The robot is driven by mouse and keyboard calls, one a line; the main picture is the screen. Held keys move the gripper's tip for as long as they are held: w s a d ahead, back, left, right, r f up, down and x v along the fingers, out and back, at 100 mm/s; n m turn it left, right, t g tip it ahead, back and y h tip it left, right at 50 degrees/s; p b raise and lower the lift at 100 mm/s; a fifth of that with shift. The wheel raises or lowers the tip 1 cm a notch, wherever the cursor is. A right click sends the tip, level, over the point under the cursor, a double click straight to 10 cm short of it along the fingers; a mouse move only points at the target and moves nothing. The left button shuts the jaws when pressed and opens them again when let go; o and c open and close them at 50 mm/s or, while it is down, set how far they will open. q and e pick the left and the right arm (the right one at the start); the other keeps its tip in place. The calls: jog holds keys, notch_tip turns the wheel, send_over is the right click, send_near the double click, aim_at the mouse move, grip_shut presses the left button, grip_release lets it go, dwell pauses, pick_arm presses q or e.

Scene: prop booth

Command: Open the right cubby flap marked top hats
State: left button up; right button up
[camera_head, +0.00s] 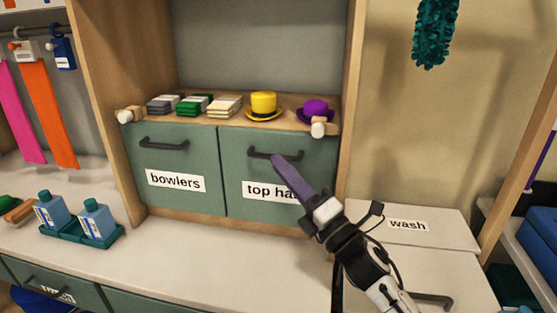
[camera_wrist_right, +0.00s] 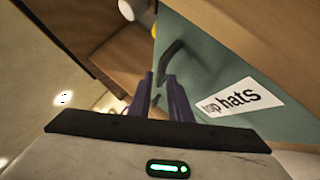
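The right cubby flap (camera_head: 240,176) is a green panel with a "top hats" label (camera_head: 262,190) and a dark bar handle (camera_head: 262,155) near its top edge. It is closed, flush beside the bowlers flap. My right gripper (camera_head: 278,158) is in front of it, its purple fingers reaching up to the handle and covering part of the label. In the right wrist view the two fingers (camera_wrist_right: 163,90) stand slightly apart, with the handle (camera_wrist_right: 172,62) just beyond and between their tips. I cannot tell whether they touch it. My left gripper is not in view.
The bowlers flap (camera_head: 175,165) is closed on the left. Above, the shelf holds a yellow hat (camera_head: 263,105), a purple hat (camera_head: 315,110) and folded cloth stacks (camera_head: 194,105). Blue bottles (camera_head: 97,220) stand on the counter at left. A wash lid (camera_head: 420,228) lies right.

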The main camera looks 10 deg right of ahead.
jog(key=shift+x, duration=1)
jog(key=shift+c, duration=0.3)
grip_shut()
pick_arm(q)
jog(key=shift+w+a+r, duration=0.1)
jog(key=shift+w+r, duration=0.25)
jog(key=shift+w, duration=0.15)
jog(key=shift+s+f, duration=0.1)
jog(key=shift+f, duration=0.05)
pick_arm(e)
jog(key=shift+f, duration=0.1)
